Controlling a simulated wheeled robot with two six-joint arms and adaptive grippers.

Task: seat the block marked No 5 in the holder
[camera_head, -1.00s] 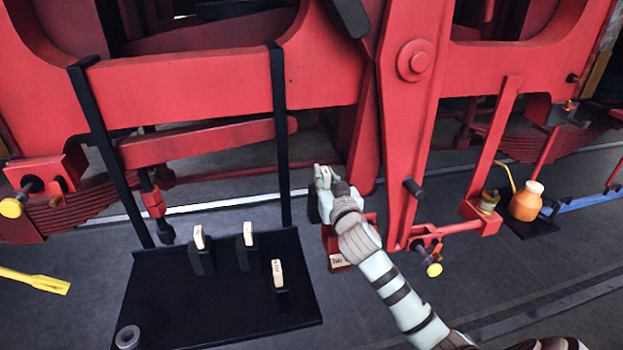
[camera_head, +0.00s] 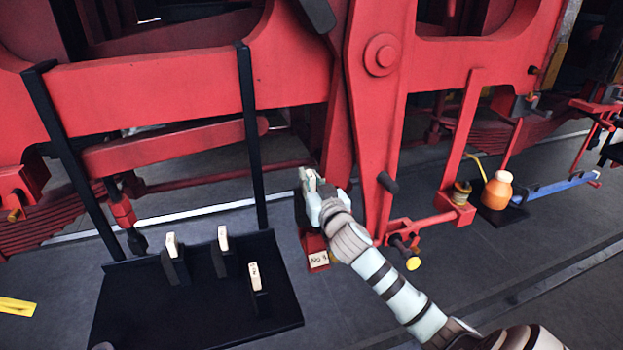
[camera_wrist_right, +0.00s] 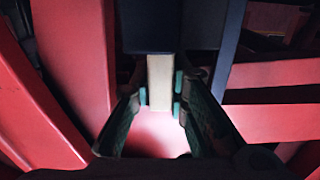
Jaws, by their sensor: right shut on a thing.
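My right gripper (camera_head: 311,182) is shut on the cream grip of a dark block (camera_head: 300,213). In the right wrist view the cream grip (camera_wrist_right: 160,84) sits between the finger pads, with the dark body (camera_wrist_right: 160,30) beyond it. Any mark on this block is hidden. A red holder (camera_head: 314,243) stands just below the gripper at the foot of the red frame. Its pale label (camera_head: 319,259) reads "No" and a digit that is hard to read. My gripper and wrist partly cover the holder, and I cannot tell whether the block touches it. My left gripper is out of view.
A black tray (camera_head: 140,310) on the left carries three dark blocks with cream grips (camera_head: 173,246) (camera_head: 223,238) (camera_head: 255,276). Red frame bars (camera_head: 385,110) rise close behind and right of my gripper. An orange jar (camera_head: 497,190) stands further right.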

